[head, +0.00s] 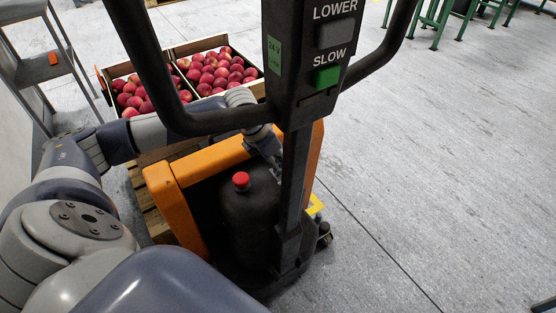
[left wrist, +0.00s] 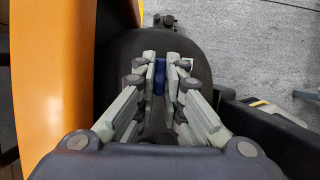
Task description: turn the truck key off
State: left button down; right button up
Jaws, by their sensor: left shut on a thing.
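The truck is orange and black, with an orange cover (head: 172,200) and a dark rounded housing (head: 250,215). My left arm reaches behind the tiller to the far side of this housing. My left gripper (left wrist: 160,76) is shut on the blue key (left wrist: 159,82), which sits between its fingertips against the dark housing in the left wrist view. In the head view the key is hidden, and the gripper shows only in part beside the tiller post. How far the key is turned cannot be told. My right gripper is not in view.
The tiller (head: 293,185) with its looped handle and LOWER and SLOW buttons stands close in front. A red button (head: 241,180) tops the housing. Crates of red apples (head: 215,72) lie behind on a pallet. A grey step ladder (head: 45,68) stands left. The floor right is clear.

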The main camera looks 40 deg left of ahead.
pick_arm(q)
jog(key=c, duration=1.7)
grip_release()
jog(key=shift+r, duration=0.1)
jog(key=v, duration=1.2)
